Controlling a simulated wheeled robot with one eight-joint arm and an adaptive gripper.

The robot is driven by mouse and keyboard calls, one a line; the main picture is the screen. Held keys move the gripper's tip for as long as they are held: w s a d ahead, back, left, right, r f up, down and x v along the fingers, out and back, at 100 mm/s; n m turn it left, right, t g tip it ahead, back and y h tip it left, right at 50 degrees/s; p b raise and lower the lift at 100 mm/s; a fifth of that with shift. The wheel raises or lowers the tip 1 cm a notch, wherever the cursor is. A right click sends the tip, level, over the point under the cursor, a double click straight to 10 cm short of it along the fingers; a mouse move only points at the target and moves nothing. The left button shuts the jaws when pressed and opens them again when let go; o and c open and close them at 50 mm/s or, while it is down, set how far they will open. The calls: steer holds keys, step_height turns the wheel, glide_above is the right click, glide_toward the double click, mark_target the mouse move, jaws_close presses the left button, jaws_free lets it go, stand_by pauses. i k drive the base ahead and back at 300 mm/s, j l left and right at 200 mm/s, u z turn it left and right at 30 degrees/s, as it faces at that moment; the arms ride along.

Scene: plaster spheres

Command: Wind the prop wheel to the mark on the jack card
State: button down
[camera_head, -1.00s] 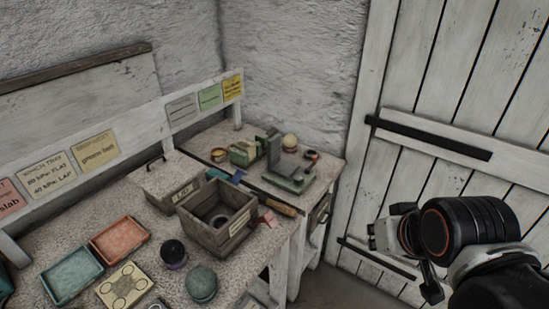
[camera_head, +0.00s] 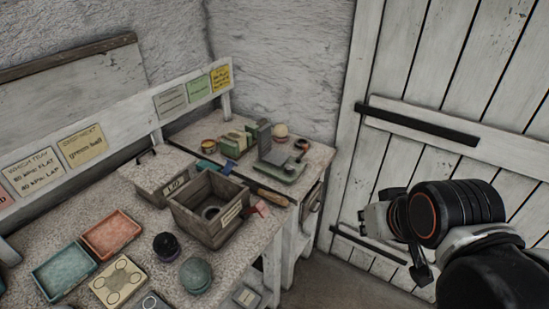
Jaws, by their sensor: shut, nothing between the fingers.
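My gripper (camera_head: 370,218) is shut and empty, held out at the right in front of the plank door, well apart from the benches. A grey-green metal device (camera_head: 280,170) with a flat base and an upright block stands on the far bench. A small dark round part with a reddish face (camera_head: 301,145) shows at its right side; I cannot tell whether this is the prop wheel. Several cards hang on the white rail: yellow (camera_head: 220,77), green (camera_head: 198,90) and grey (camera_head: 170,101). Their writing is too small to read, so I cannot tell which is the jack card. No mark is discernible.
A wooden crate (camera_head: 182,220) and a lidded box (camera_head: 148,178) stand on the near bench. The plank door (camera_head: 440,60) closes the right side.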

mark_target(289, 168)
steer(key=i+l, duration=0.2)
steer(key=i, duration=0.35)
steer(key=i+l+u, duration=0.1)
steer(key=i, duration=0.45)
steer(key=l, duration=0.1)
